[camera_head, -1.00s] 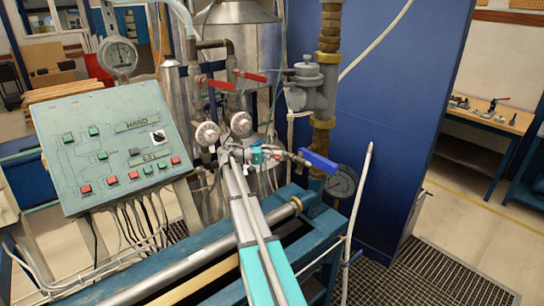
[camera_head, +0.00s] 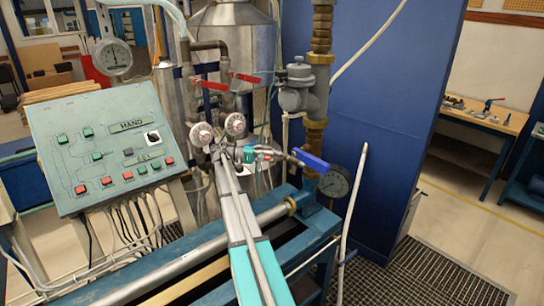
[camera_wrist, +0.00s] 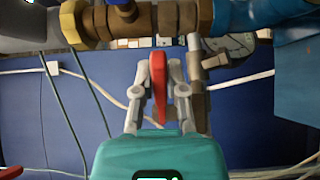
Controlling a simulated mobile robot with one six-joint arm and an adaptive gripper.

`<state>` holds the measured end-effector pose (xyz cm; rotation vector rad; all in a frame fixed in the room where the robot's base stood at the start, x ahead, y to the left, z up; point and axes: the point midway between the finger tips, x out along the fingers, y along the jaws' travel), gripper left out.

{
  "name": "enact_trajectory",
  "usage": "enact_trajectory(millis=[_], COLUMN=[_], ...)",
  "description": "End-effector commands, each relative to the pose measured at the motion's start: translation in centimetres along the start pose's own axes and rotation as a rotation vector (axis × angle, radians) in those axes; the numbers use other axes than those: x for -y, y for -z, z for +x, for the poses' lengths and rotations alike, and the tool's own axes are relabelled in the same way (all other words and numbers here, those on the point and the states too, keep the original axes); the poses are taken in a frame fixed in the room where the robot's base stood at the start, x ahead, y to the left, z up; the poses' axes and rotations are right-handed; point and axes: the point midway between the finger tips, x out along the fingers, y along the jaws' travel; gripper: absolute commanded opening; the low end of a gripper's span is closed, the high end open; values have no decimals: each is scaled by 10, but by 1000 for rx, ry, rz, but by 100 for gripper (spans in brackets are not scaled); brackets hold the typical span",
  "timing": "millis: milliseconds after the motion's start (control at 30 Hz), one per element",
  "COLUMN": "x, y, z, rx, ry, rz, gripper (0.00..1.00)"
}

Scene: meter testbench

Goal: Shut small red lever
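The small red lever (camera_wrist: 158,85) stands upright in the wrist view, in front of the brass pipe fittings (camera_wrist: 150,22). My gripper (camera_wrist: 161,72) has its two grey fingers on either side of this lever. The fingers look apart, with narrow gaps beside the lever; I cannot tell whether one touches it. In the head view my gripper (camera_head: 284,155) points right, close to a blue lever (camera_head: 312,161).
Two larger red levers (camera_head: 244,77) (camera_head: 213,84) sit on pipes higher up. A black gauge (camera_head: 334,182) is right of my gripper. The control panel (camera_head: 75,165) stands left, and the blue bench frame (camera_head: 215,262) runs below. A blue wall (camera_head: 390,110) is behind.

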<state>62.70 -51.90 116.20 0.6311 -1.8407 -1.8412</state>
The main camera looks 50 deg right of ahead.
Motion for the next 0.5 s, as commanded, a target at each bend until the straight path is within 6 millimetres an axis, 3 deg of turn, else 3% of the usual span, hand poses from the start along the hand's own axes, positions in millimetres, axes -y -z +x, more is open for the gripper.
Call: enact_trajectory(millis=[33,167,433,500], x=[0,0,0,0], y=[0,0,1,1], z=[0,3,6,6], rx=[1,5,8,8], ry=[1,1,0,0], rz=[-1,0,0,0], gripper=[27,51,51,38])
